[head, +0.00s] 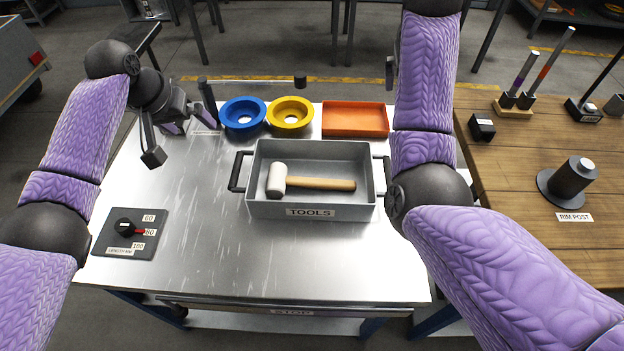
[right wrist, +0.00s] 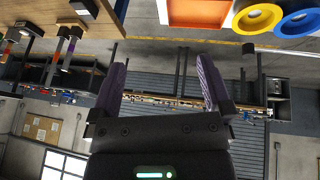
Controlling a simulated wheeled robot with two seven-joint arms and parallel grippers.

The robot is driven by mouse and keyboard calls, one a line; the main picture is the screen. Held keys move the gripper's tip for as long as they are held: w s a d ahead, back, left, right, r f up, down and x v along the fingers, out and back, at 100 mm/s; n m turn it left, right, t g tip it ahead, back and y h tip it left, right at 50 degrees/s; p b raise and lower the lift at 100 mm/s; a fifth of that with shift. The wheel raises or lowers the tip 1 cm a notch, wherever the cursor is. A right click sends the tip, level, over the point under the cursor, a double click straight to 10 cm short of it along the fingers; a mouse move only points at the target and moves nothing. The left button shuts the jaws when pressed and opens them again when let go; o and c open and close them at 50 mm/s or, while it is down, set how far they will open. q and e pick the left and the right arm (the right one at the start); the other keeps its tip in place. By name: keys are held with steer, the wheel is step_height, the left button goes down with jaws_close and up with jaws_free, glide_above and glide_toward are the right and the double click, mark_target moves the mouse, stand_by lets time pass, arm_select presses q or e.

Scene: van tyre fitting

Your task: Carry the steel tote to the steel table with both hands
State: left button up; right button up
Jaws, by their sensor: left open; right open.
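The grey steel tote (head: 312,209), labelled TOOLS, stands level on a bare steel tabletop (head: 200,250). A mallet with a pale head and wooden handle (head: 315,184) lies in it. Its black left handle (head: 238,172) shows clear; the right handle is partly covered by my right arm. My left gripper (head: 182,125) is open and empty above the tabletop's back left, up and left of the tote and apart from it. My right gripper (right wrist: 162,80) is open and empty in the right wrist view, pointing out over the floor; the tote is not in that view.
A blue ring (head: 243,128), a yellow ring (head: 290,127) and an orange tray (head: 355,133) sit behind the tote. A dial plate (head: 130,246) lies front left. A wooden bench (head: 520,190) with a rim post (head: 571,180) stands at the right.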

steer(key=shift+s+d+p, duration=0.15)
steer(key=shift+d+p, duration=0.25)
steer(key=shift+p, duration=0.05)
step_height(320, 180, up, 11)
steer(key=p, duration=1.4)
